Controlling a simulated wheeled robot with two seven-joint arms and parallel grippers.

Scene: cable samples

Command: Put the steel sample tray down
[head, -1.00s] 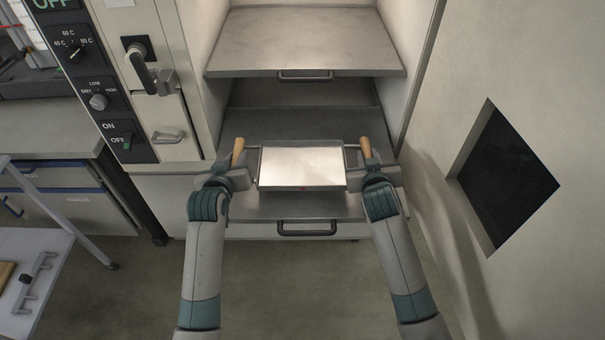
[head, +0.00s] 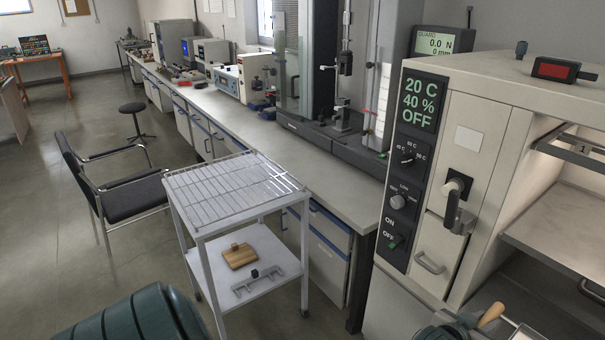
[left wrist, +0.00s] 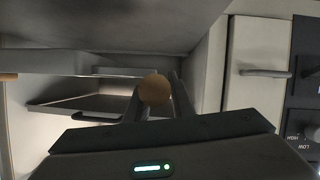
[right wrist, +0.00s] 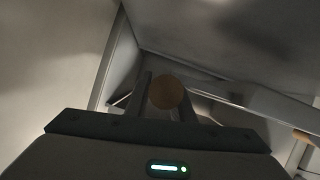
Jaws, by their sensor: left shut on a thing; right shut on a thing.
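Only a corner of the steel sample tray (head: 524,333) shows, at the bottom right edge of the head view. A wooden handle (head: 491,315) stands up beside it. My left gripper (head: 474,324) is at that handle, partly cut off by the frame edge. In the left wrist view its fingers close around the round end of the wooden handle (left wrist: 154,89). In the right wrist view my right gripper (right wrist: 165,108) is shut around the other wooden handle (right wrist: 167,91); it is outside the head view. Most of the tray and what lies under it are hidden.
The open chamber cabinet (head: 480,150) with a steel shelf (head: 565,235) is at right. A white trolley (head: 200,232) with a wire top stands left of it; a wooden block (head: 240,256) and grey bracket (head: 258,281) lie on its lower shelf. A black chair (head: 115,195) is farther left.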

